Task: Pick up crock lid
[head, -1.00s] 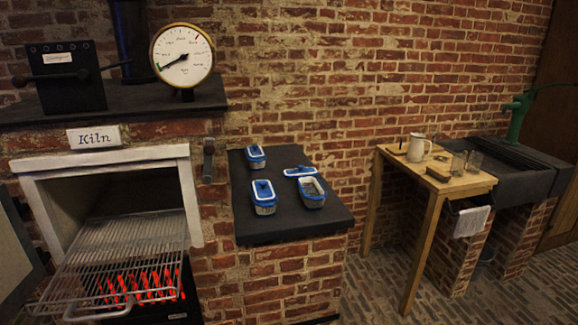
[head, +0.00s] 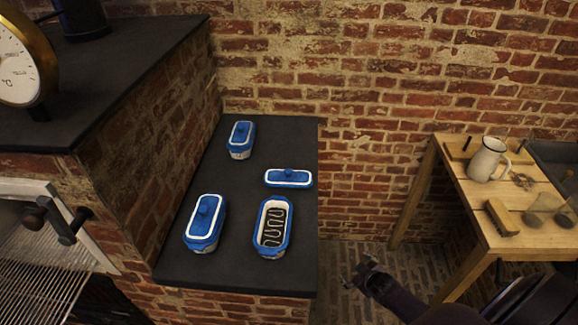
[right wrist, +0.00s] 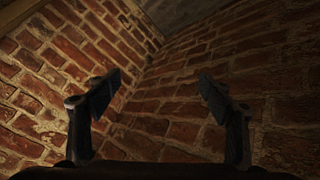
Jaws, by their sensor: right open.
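The loose crock lid (head: 289,177), blue with a white rim and a knob, lies on the dark counter (head: 240,268). Just in front of it stands an open blue crock (head: 272,228) with a dark wavy coil inside. Two more crocks have their lids on: one at the front left (head: 205,222) and one at the back (head: 241,139). My right gripper (head: 357,272) is right of the counter, apart from the lid and lower in the picture. In the right wrist view its two fingers (right wrist: 157,92) are spread and empty, facing brickwork. My left gripper is out of view.
A brick wall rises behind the counter. The kiln with its wire rack (head: 40,262) is at the left, under a dark shelf with a gauge (head: 22,60). At the right a wooden table (head: 470,190) holds a white jug (head: 487,160), a brush-like block and glasses.

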